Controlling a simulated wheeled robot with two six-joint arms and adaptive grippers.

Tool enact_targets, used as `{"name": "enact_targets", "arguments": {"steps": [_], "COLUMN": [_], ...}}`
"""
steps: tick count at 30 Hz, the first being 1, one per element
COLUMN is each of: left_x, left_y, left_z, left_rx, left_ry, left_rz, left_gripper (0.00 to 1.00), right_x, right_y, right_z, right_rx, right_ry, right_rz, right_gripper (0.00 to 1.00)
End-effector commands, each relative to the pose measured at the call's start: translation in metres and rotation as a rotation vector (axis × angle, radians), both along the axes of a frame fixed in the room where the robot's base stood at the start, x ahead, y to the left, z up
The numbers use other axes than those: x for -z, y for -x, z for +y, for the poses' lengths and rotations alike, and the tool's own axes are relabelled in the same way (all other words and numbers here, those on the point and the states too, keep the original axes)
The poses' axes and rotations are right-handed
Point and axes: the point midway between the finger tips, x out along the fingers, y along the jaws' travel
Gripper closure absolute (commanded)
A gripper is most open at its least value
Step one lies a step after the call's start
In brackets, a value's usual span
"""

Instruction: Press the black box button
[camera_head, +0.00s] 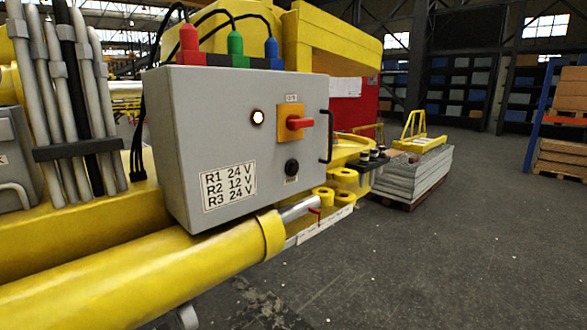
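A grey control box (215,140) is mounted on the yellow machine in the middle of the camera_head view. A round black button (291,167) sits low on the right part of its front face, with a small label under it. Above the button is a red rotary switch (298,123) on an orange plate. A round white lit lamp (257,117) is left of the switch. A white label with R1, R2 and R3 voltages (229,187) is at the lower left of the face. Neither gripper shows in this view.
A black handle (327,137) stands out at the box's right edge. A thick yellow cylinder (150,265) runs below and in front of the box. Red, green and blue plugs (235,45) with cables rise from its top. Open floor (440,260) lies to the right.

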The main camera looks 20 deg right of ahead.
Motion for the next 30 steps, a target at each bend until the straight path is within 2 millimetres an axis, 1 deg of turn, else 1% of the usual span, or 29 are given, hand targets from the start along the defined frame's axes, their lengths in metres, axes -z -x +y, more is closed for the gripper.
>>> {"name": "enact_targets", "arguments": {"steps": [1,2,30], "left_x": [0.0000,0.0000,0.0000], "left_y": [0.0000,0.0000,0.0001], "left_z": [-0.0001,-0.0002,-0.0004], "left_rx": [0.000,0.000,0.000], "left_ry": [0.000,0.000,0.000], "left_rz": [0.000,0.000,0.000], "left_gripper": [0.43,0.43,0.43], "right_x": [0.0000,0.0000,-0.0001], "right_y": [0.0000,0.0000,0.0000], "right_z": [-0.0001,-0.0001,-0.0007], "right_rx": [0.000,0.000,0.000], "right_ry": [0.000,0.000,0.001], "right_rz": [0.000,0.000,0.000], "right_gripper": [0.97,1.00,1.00]}}
